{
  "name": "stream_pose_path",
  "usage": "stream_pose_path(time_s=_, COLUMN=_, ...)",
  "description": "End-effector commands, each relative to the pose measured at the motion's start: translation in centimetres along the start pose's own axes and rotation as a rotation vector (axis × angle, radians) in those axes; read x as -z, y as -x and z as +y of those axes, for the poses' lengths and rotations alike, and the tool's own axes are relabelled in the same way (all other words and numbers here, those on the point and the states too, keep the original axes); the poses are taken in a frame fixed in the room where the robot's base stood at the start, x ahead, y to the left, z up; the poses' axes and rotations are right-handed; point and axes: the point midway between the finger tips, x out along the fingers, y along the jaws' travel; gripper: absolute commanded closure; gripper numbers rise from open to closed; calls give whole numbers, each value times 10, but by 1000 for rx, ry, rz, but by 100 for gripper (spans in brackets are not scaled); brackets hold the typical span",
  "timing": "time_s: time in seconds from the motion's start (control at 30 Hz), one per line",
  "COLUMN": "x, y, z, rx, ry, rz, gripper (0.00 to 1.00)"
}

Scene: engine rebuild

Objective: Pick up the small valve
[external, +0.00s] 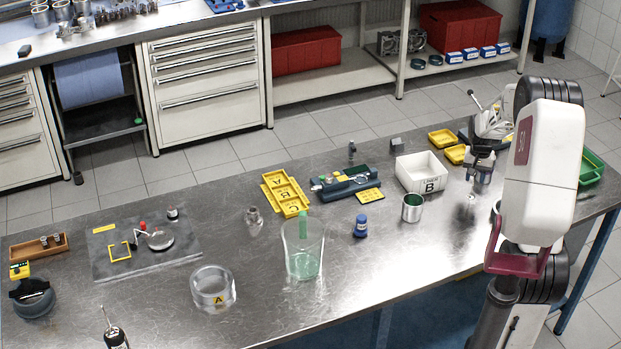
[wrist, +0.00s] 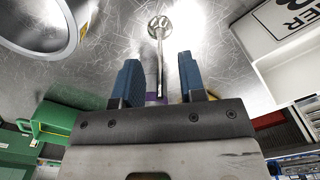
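The small valve (wrist: 160,30) is a shiny metal piece with a round head and a thin stem, lying on the steel table in the wrist view. Its head is beyond my fingertips, and its stem runs back between the fingers. A small bright piece (external: 470,198) under my gripper in the external view looks like the same valve. My gripper (wrist: 158,62) is open, with one blue finger on each side of the stem and a gap to both. In the external view my gripper (external: 479,178) points down above the table. A purple band shows behind the stem; what it belongs to is unclear.
A white bin marked B (external: 421,173) stands left of my gripper, with a metal cup (external: 412,208) in front. Yellow trays (external: 442,138) lie behind and a green bin (external: 592,168) stands right. In the wrist view a round container (wrist: 72,42) is at upper left.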

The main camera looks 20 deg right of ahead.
Motion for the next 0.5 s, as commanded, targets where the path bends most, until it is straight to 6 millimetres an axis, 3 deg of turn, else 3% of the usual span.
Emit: stream_pose_path(time_s=0.5, x=0, y=-6, z=0, rx=0, ry=0, rz=0, gripper=63)
